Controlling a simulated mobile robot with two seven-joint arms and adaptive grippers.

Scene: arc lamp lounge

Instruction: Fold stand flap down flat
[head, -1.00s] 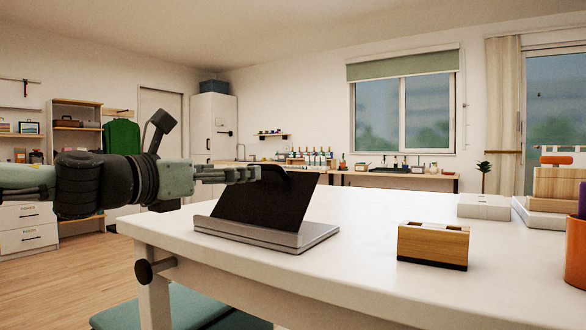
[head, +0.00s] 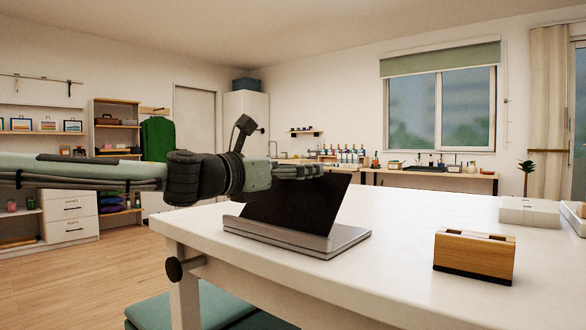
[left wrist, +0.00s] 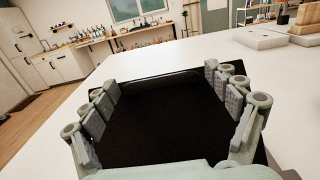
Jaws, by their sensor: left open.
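The stand has a flat silver base (head: 290,240) lying on the white table and a black flap (head: 300,208) raised from it at a slant. My left gripper (head: 318,171) is at the flap's upper edge and hides part of it. In the left wrist view the dark flap (left wrist: 155,120) fills the space between the fingers of my left gripper (left wrist: 160,80), which are spread wide. I cannot tell whether the fingers touch the flap. My right gripper is not in view.
The white table (head: 400,215) is clear around the stand. A wooden block with slots (head: 474,256) stands on the table to the right. A pale flat box (head: 530,212) lies farther back. A teal-topped seat (head: 200,308) is below the table's front edge.

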